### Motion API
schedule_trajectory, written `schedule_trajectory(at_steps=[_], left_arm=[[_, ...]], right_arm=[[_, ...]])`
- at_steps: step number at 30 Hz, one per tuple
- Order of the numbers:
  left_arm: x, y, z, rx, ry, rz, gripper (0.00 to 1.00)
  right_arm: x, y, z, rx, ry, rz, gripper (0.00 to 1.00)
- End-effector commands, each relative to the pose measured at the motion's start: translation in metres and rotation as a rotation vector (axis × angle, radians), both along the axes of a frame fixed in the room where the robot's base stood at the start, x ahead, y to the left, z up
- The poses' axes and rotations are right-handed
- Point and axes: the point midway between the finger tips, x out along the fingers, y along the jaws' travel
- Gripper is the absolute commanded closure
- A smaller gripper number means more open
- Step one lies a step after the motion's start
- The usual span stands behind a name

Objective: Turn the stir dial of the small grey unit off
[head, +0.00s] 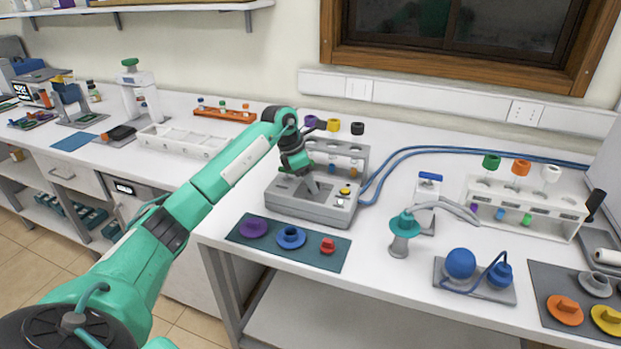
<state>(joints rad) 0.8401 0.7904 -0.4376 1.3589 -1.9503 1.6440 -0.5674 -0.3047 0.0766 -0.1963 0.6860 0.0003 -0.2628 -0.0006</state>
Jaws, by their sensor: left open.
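The small grey unit (290,206) stands on the white bench near the middle of the view, with a rack of vials rising at its back. Its front right has a small panel with a yellow knob (345,190) and other small dark controls. I cannot tell which one is the stir dial. My right gripper is not in view.
A dark mat (270,256) with purple, blue and red parts lies in front of the unit. Blue tubing (385,163) runs behind it to the right. A teal-topped stand (404,230) and a blue ball device (460,263) stand to the right. A white rack (550,212) is farther right.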

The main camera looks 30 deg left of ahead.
Motion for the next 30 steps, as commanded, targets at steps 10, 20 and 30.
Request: schedule_trajectory(at_steps=[10, 20, 30], left_arm=[[0.001, -0.002, -0.004, -0.001, -0.001, 0.000, 0.49], [0.001, -0.002, -0.004, 0.000, -0.001, 0.001, 0.93], [0.000, -0.002, -0.004, 0.001, -0.002, 0.097, 0.93]], right_arm=[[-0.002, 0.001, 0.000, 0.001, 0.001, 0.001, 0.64], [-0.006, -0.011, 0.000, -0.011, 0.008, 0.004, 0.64], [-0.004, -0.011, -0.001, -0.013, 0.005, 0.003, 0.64]])
